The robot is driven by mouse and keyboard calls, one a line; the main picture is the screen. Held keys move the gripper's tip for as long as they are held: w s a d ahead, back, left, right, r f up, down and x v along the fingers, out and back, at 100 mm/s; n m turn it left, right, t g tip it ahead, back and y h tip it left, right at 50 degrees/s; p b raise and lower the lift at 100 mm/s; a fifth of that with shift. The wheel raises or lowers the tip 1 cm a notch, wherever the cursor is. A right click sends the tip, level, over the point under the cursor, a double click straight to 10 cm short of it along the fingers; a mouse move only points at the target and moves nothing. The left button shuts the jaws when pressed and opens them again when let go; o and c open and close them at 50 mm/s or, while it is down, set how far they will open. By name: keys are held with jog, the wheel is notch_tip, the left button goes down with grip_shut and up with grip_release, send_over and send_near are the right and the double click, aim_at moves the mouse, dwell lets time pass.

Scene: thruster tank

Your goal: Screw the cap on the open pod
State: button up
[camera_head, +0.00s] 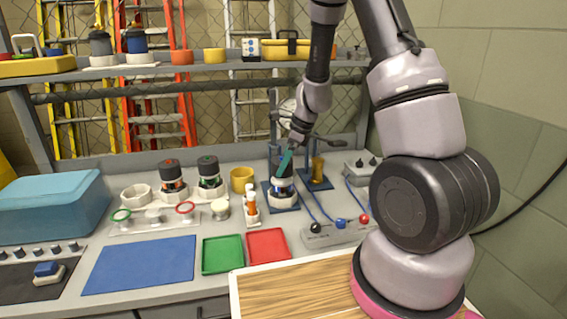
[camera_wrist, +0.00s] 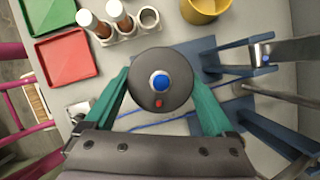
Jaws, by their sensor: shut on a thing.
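My gripper (camera_head: 285,163) has teal fingers and is at the top of the pod (camera_head: 283,187) standing in a white ring on a blue stand. In the wrist view my gripper (camera_wrist: 160,90) is shut on a dark round cap (camera_wrist: 150,97) with a blue centre and a small red mark. The fingers sit on the cap's left and right sides. The cap hides the pod below it in the wrist view. In the head view the fingers partly cover the cap, and I cannot tell how firmly it sits on the pod.
Two dark-capped pods, one red-marked (camera_head: 172,177) and one green-marked (camera_head: 209,175), stand left. A yellow cup (camera_head: 241,179), a rack of small bottles (camera_head: 251,208), a green tray (camera_head: 222,254) and a red tray (camera_head: 268,246) are near. A blue clamp stand (camera_head: 318,178) is close right. The blue mat (camera_head: 139,265) is clear.

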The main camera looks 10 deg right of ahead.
jog(key=shift+f, duration=0.95)
dwell(0.5)
jog(key=o, duration=1.1)
jog(key=shift+c, duration=0.2)
jog(key=v, duration=1.1)
